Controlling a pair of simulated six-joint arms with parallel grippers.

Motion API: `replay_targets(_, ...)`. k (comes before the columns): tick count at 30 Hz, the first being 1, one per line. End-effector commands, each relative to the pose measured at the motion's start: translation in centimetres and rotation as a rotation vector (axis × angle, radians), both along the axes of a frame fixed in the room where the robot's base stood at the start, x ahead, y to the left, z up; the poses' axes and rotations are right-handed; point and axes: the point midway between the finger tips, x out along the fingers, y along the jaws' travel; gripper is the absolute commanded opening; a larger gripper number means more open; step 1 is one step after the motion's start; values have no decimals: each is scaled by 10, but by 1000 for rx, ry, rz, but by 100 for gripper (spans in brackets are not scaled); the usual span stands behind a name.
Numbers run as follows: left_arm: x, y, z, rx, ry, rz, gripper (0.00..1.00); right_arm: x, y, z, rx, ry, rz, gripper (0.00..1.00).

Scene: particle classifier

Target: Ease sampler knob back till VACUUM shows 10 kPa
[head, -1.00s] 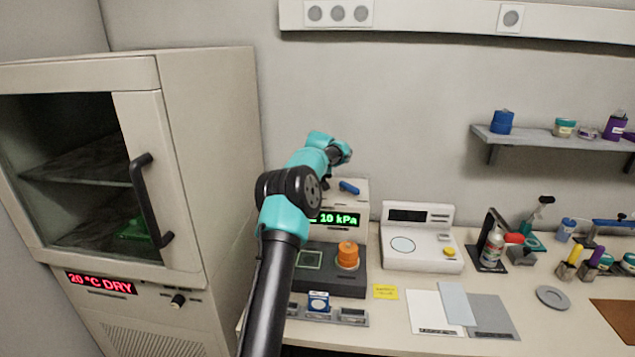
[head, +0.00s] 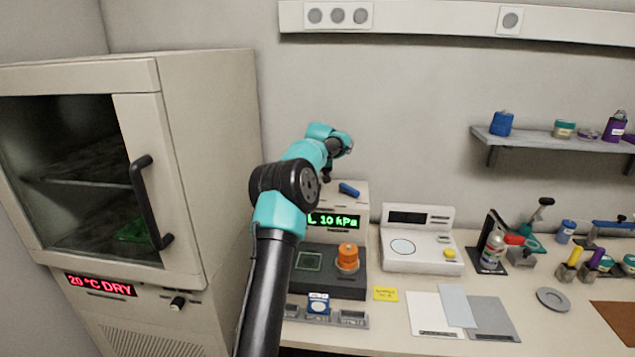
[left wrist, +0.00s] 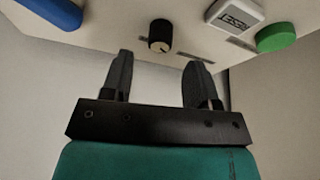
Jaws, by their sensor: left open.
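The sampler (head: 361,219) stands on the bench behind my left arm. Its green display (head: 333,220) reads "L 10 kPa", with the left part hidden by my arm. In the left wrist view a black knob (left wrist: 160,36) with a pale mark sits on the sampler's pale face. My left gripper (left wrist: 158,62) is open, its two fingers apart, with the knob just beyond and between the fingertips, not gripped. In the head view the left fingers are hidden behind the arm. My right gripper is not in view.
A blue handle (head: 349,190) lies on the sampler's top. An orange knob (head: 348,255) stands in front, a white instrument (head: 425,262) to the right.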

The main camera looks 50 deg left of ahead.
Motion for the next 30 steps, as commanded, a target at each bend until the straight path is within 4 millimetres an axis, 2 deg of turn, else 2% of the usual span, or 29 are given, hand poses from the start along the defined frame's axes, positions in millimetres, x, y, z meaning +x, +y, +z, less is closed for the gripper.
replay_targets(3, -6, -8, 23, 1, -2, 0, 54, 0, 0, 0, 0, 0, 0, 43)
replay_targets(18, -27, -35, 107, 1, -2, 0, 54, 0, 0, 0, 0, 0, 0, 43)
replay_targets(24, -31, -39, 119, 0, 0, -1, 54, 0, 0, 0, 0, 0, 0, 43)
replay_targets(30, -31, -39, 120, 0, 0, -1, 54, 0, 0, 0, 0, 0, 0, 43)
